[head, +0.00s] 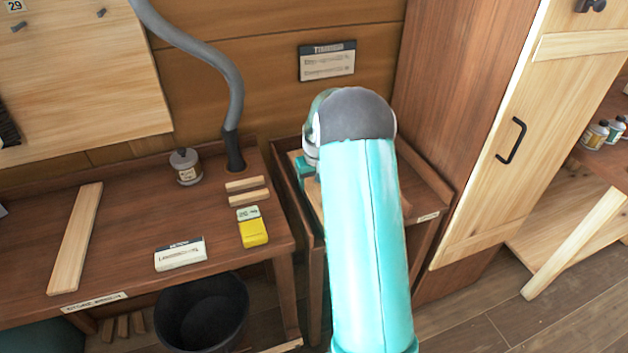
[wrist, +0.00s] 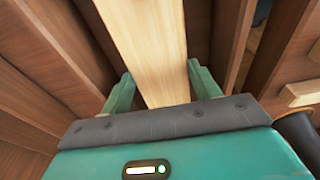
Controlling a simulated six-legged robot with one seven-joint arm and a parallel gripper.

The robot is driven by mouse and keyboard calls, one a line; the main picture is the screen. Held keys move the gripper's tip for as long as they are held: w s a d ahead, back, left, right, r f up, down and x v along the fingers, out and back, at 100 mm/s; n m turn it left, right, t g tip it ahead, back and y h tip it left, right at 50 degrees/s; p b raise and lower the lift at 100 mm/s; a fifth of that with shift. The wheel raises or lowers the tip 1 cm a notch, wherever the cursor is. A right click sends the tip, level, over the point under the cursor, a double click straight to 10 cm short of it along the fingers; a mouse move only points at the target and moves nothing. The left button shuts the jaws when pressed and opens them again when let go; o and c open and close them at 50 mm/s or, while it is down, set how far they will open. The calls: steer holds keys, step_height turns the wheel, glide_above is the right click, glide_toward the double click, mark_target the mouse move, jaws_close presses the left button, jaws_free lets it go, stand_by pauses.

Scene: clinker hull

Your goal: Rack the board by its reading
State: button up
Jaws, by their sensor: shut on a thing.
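My gripper (wrist: 160,75) is shut on a pale board (wrist: 143,35) in the wrist view, one teal finger on each side of it. In the head view my teal arm hides most of the gripper and the board; only a bit of pale wood shows beside it. They are over a low wooden rack (head: 288,203) with raised sides. In the wrist view dark wooden walls stand on both sides of the board. A yellow meter (head: 254,233) lies on the bench, its small display too blurred to read surely. A sign (head: 327,62) with two unreadable lines hangs above the rack.
The bench (head: 130,220) at left holds another pale board (head: 76,238), a white card (head: 180,254), a small bottle (head: 185,167) and two short wood strips (head: 248,191). A black bucket (head: 202,311) stands below. A tall cabinet (head: 490,130) closes off the rack's right.

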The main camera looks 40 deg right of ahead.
steer(key=shift+f, duration=0.4)
stand_by(0.3)
steer(key=o, duration=1.2)
step_height(320, 180, up, 13)
steer(key=s, duration=0.2)
steer(key=s+a+r, duration=0.4)
steer(key=a+r, duration=0.4)
steer(key=a, duration=0.1)
steer(key=s+a+r+n+t, duration=0.2)
steer(key=s+a+r, duration=0.4)
steer(key=s+a, duration=0.3)
steer(key=s+a+f+n+t, duration=0.1)
steer(key=s+a, duration=0.9)
steer(key=s, duration=0.4)
steer(key=shift+s+a+t, duration=0.35)
steer(key=shift+t, duration=0.05)
